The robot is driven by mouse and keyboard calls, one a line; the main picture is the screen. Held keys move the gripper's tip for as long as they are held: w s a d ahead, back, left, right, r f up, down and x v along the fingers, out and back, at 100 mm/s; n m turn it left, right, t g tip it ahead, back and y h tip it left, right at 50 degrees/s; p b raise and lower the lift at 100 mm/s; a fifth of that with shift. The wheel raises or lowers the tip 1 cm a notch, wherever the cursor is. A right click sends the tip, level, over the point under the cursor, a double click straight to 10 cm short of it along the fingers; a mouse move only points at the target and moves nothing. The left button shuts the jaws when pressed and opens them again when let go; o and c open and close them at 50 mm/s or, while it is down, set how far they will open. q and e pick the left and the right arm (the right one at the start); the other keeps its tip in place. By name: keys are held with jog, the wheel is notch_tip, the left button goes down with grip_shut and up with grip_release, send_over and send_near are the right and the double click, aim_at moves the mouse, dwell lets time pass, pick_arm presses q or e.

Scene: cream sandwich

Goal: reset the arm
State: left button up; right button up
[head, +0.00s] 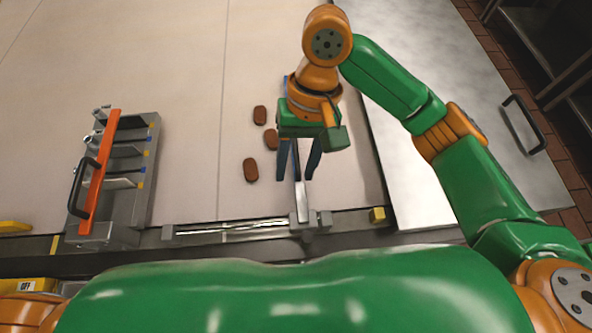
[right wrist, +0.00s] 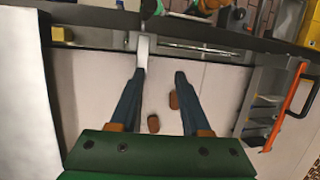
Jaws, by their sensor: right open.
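My right gripper (head: 298,178) is open, its two dark fingers pointing down toward the near edge of the pale work surface. It also shows in the right wrist view (right wrist: 161,72), with nothing seen held between the fingers. Several brown oval pieces, like cookies, lie left of the gripper in the head view, such as one (head: 250,170) and another (head: 260,115); two show in the right wrist view, one of them near a finger (right wrist: 174,100). My left gripper is not in view.
A grey metal fixture (head: 125,200) with an orange bar and black handle stands at the left. A narrow metal rail (head: 230,229) with an upright plate (head: 301,203) lies along the near edge, close to the fingers. A silver panel (head: 410,190) is at the right. The far surface is clear.

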jog(key=shift+s+a+r, duration=0.1)
jog(key=shift+s+r, duration=0.15)
jog(key=shift+s, duration=0.3)
jog(key=shift+s+r, duration=0.25)
jog(key=shift+s, duration=0.3)
